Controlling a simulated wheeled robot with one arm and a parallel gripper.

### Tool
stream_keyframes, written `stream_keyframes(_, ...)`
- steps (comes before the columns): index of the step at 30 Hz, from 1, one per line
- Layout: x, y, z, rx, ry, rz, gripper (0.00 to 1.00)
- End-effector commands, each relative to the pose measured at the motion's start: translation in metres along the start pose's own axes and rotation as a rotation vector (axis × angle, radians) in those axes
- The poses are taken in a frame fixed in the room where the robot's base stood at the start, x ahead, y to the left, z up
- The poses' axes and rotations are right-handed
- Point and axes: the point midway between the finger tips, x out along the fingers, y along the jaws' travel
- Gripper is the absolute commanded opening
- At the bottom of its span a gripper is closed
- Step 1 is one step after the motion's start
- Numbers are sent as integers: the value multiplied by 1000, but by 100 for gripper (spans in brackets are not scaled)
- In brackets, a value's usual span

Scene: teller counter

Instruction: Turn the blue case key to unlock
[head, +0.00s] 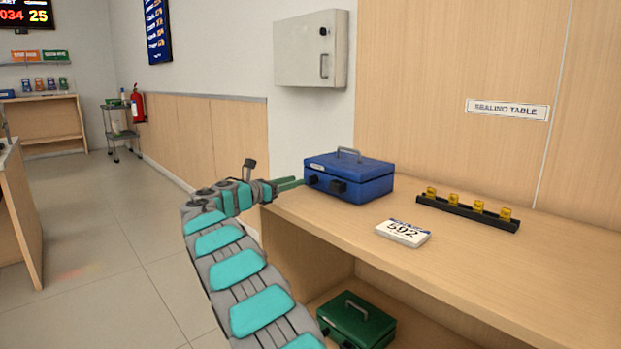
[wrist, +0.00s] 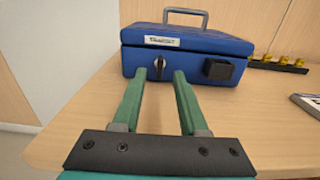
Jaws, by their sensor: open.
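The blue case (head: 350,178) stands closed on the wooden sealing table near its left end, its carrying handle up on the lid. In the wrist view the blue case (wrist: 190,55) shows its front, with a white label, a black latch block (wrist: 218,69) at right and the key (wrist: 160,66) in its lock at left. The key looks upright. My gripper (wrist: 160,75) is open, its two green fingers pointing at the case front, one on each side of the key. I cannot tell whether the fingers touch it. In the head view my gripper (head: 302,182) is at the front left of the case.
The table top (head: 460,255) holds a white block marked 592 (head: 402,233) and a black strip with several amber pieces (head: 467,211). A green case (head: 356,322) sits on the shelf below. A grey wall box (head: 311,49) hangs behind.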

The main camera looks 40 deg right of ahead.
Motion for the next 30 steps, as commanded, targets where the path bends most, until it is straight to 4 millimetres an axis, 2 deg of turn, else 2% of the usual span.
stream_keyframes(6,35,-2,-2,1,3,-6,42)
stream_keyframes(12,59,-1,0,1,2,-2,42)
stream_keyframes(21,63,-1,0,0,1,-1,42)
stream_keyframes(30,63,-1,0,1,1,-2,9)
